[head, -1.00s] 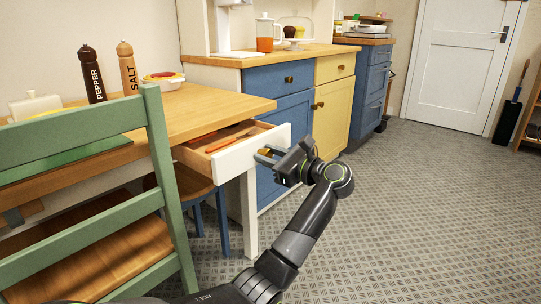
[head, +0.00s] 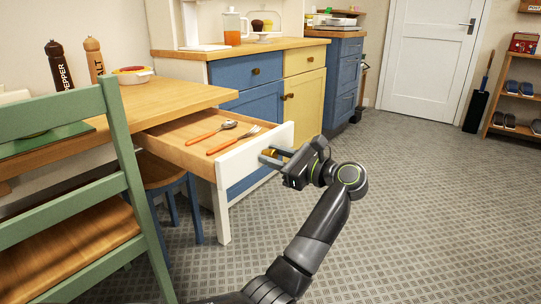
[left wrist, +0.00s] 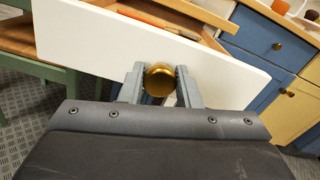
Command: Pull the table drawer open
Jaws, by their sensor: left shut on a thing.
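The table drawer (head: 180,150) stands well out from under the wooden table top (head: 165,101). Its white front (head: 262,150) faces right, and a spoon (head: 211,131) and a fork (head: 233,139) with orange handles lie inside. My left gripper (head: 272,157) is at the drawer front, shut on the round brass knob (left wrist: 159,79), which sits between its two fingers in the left wrist view. The drawer front (left wrist: 120,40) fills the space just beyond the fingers there. My right gripper is not in view.
A green chair (head: 113,190) stands at the left front. A stool (head: 165,172) is under the table. Blue and yellow cabinets (head: 303,101) stand behind the drawer. The patterned floor to the right is clear up to the white door (head: 426,60).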

